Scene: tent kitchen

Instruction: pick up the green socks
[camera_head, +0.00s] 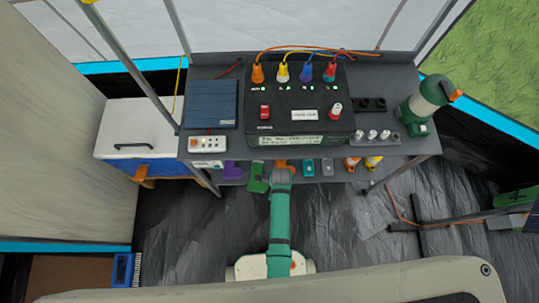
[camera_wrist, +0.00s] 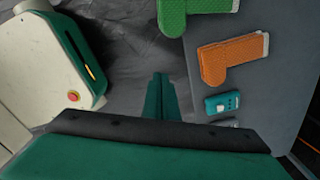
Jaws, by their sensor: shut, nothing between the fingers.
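The green socks (camera_head: 257,177) lie on the lower shelf under the table, just left of the top of my arm in the head view. They also show at the top edge of the wrist view (camera_wrist: 198,8), partly cut off. My gripper (camera_wrist: 160,78) is shut and empty. In the wrist view its fingertips are over the dark floor, beside the shelf edge and apart from the green socks. In the head view my arm hides the gripper's tips.
Orange socks (camera_wrist: 232,58) lie beside the green ones, with a teal device (camera_wrist: 222,103) beyond. Purple socks (camera_head: 232,170) lie left of the green. The table top (camera_head: 375,70) overhangs the shelf. A white cooler box (camera_head: 125,125) stands left. The floor in front is clear.

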